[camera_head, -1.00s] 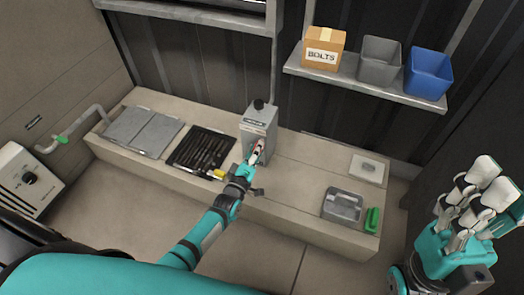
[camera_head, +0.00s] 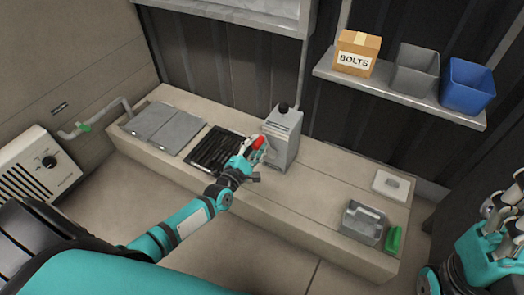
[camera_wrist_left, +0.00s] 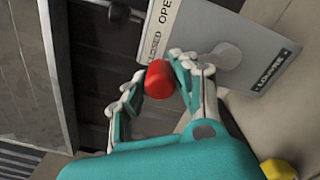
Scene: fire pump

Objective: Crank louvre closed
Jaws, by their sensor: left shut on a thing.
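A grey crank box (camera_head: 284,138) stands on the ledge against the back wall. In the left wrist view its plate (camera_wrist_left: 205,35) reads LOUVRE, with OPEN and CLOSED marks. My left gripper (camera_head: 256,148) is at the left side of the box, shut on the red crank knob (camera_head: 258,142). In the left wrist view the knob (camera_wrist_left: 160,79) sits between the fingers (camera_wrist_left: 158,88); most of the crank arm is hidden. A light grey panel, perhaps the louvre (camera_head: 240,10), is cut off by the top edge. My right gripper (camera_head: 500,215) is cut off by the right edge.
A dark grate (camera_head: 214,150) and grey lids (camera_head: 165,130) lie left of the box. A grey tray (camera_head: 363,222) and green object (camera_head: 394,239) stand right. A shelf (camera_head: 405,94) holds a BOLTS box (camera_head: 357,53) and two bins. The ledge between box and tray is clear.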

